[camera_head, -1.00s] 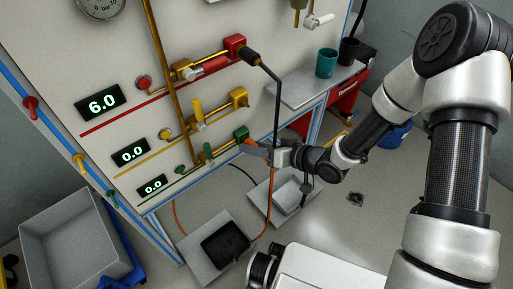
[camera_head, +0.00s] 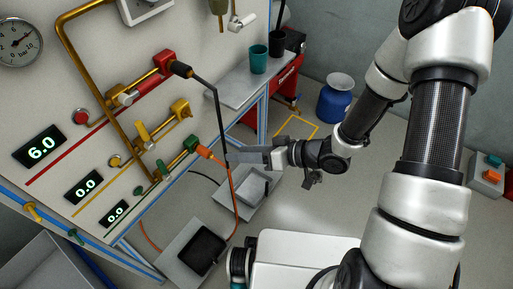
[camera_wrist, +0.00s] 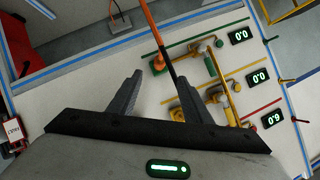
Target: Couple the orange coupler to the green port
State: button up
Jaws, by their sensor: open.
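The orange coupler (camera_head: 203,151) sits at the outer end of the green port (camera_head: 191,143) on the panel, in line with it, and appears to touch it. Whether it is latched cannot be seen. An orange hose (camera_head: 233,190) hangs from the coupler. My gripper (camera_head: 237,156) is open and empty, to the right of the coupler and apart from it. In the wrist view the orange coupler (camera_wrist: 158,62) shows beyond the two spread fingers, with nothing held between them.
A black hose (camera_head: 217,110) hangs from the red port (camera_head: 164,62) and passes close to my fingertips. The yellow port (camera_head: 181,108) lies between the red and green ones. Grey trays (camera_head: 178,262) stand below. A shelf (camera_head: 232,88) holds a teal cup (camera_head: 259,59).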

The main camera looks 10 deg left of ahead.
jog(key=shift+p+v, duration=0.35)
jog(key=shift+v, duration=1.85)
jog(key=w+d+r+m+t+h, duration=0.1)
jog(key=w+d+r+t+h, duration=0.2)
jog(key=w+d+r+h, duration=0.4)
jog(key=w+d+r+m+t+h, duration=0.1)
jog(key=w+d+r+t+h, duration=0.15)
jog(key=w+d, duration=0.45)
jog(key=s+d+r+m+h, duration=0.45)
jog(key=s+d+r, duration=0.25)
jog(key=d+r, duration=0.35)
jog(key=s+a+r+m+g+y+p, duration=0.15)
jog(key=s+r, duration=0.25)
jog(key=s, duration=0.5)
jog(key=s+a+r+m+g, duration=0.1)
jog(key=s+a+r, duration=0.25)
jog(key=s, duration=0.45)
notch_tip(320, 180, up, 20)
jog(key=p, duration=1.9)
jog(key=shift+r+p, duration=0.25)
jog(key=shift+p, duration=0.1)
